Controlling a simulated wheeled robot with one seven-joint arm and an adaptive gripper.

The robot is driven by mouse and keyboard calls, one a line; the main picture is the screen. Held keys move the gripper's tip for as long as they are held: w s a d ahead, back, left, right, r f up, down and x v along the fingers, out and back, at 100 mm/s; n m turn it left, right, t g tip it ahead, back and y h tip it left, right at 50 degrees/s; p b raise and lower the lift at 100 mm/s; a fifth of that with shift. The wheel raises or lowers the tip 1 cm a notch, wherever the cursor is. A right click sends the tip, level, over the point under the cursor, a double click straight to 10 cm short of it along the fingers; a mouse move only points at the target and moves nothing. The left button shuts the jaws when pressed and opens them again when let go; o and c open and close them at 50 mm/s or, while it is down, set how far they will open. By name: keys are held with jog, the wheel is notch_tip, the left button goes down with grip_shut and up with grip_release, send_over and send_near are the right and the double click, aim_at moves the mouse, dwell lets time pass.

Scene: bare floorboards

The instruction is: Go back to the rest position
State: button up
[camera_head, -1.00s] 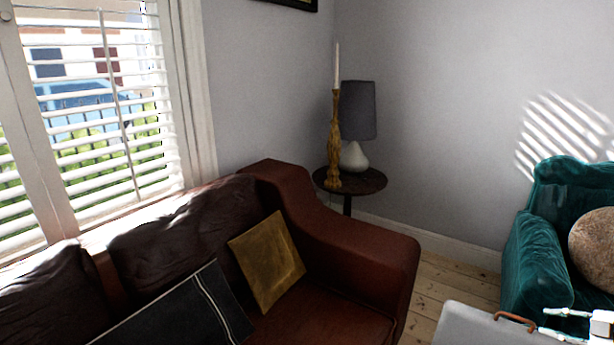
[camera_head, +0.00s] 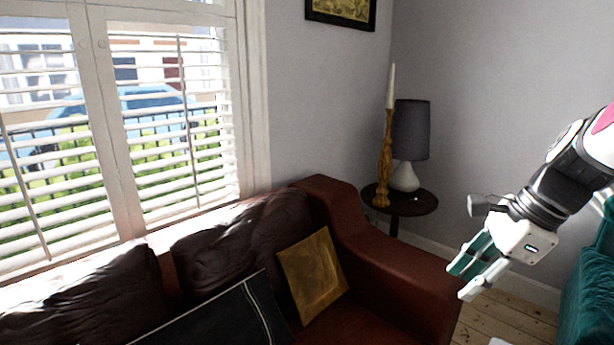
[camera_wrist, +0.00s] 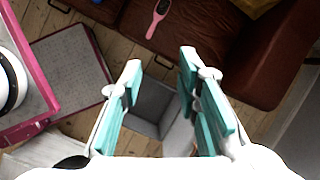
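My gripper (camera_head: 462,283) is raised in front of the right end of the brown sofa (camera_head: 385,262) in the head view, pointing down and to the left. In the wrist view its two teal-padded fingers (camera_wrist: 160,68) are spread apart with nothing between the tips. A grey open-topped box (camera_wrist: 153,103) shows well below, beyond the fingers. A pink hairbrush (camera_wrist: 157,17) lies on the sofa.
A round dark side table (camera_head: 416,205) with a grey lamp (camera_head: 411,130) and a golden candlestick (camera_head: 385,165) stands in the corner. A teal armchair (camera_head: 588,285) is at the right edge. Shuttered windows (camera_head: 165,125) are at left.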

jog(key=s+a+r+n+h+p, duration=0.1)
jog(key=s+a+r+n, duration=0.1)
jog(key=s+a+n, duration=0.3)
jog(key=s+a+r+n+t+h+p, duration=0.1)
jog(key=s+a+n, duration=0.4)
jog(key=s+n, duration=0.6)
notch_tip(320, 180, up, 2)
jog(key=n+h, duration=0.1)
jog(key=n, duration=0.5)
jog(key=shift+s+a+h, duration=0.2)
jog(key=shift+s+h, duration=0.05)
jog(key=shift+h, duration=0.05)
